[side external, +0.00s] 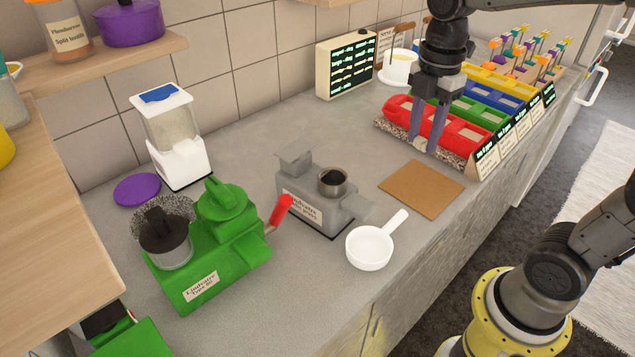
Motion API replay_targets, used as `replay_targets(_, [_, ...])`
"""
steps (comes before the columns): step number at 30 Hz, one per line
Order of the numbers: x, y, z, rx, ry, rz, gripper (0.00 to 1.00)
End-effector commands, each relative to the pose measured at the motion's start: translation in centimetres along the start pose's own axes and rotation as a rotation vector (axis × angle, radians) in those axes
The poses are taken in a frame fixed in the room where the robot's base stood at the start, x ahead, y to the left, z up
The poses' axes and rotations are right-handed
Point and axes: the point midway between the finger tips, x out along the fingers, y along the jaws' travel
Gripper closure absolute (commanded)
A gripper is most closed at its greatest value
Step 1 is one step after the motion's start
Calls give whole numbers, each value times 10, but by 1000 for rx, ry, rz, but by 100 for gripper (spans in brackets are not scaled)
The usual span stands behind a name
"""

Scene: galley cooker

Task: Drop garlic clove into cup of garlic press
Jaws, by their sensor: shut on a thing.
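The grey garlic press (308,208) stands in the middle of the counter, with a label on its front. Its round metal cup (332,182) is open at the top and dark inside. My gripper (424,142) points down at the front of the red compartment tray (398,108), to the right of and behind the press. It is shut on a small pale thing low between the fingertips, which I take for the garlic clove (419,143); the fingers partly hide it.
A white handled pan (370,250) and a brown board (421,188) lie near the press. A green machine (215,250) with a red handle stands at its left. Yellow, blue and green trays and label cards crowd the right. Counter between tray and press is clear.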

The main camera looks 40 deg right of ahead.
Motion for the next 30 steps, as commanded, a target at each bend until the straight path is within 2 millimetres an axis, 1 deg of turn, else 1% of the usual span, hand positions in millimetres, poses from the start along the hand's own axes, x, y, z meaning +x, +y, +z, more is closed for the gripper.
replay_targets(1, [-9, 14, -11, 5, 1, 4, 100])
replay_targets(5, [-27, 44, -47, 2, 2, 8, 100])
replay_targets(6, [-31, 52, -59, -7, 3, 10, 100])
replay_targets(9, [-36, 66, -88, -47, 4, 11, 100])
replay_targets(13, [-35, 74, -115, -106, 3, 9, 100])
replay_targets(15, [-32, 74, -123, -127, 2, 3, 100])
replay_targets(18, [-27, 72, -128, -141, 0, -2, 100])
replay_targets(23, [-14, 71, -128, -142, 0, -5, 100])
replay_targets(30, [13, 71, -127, -142, -1, -5, 100])
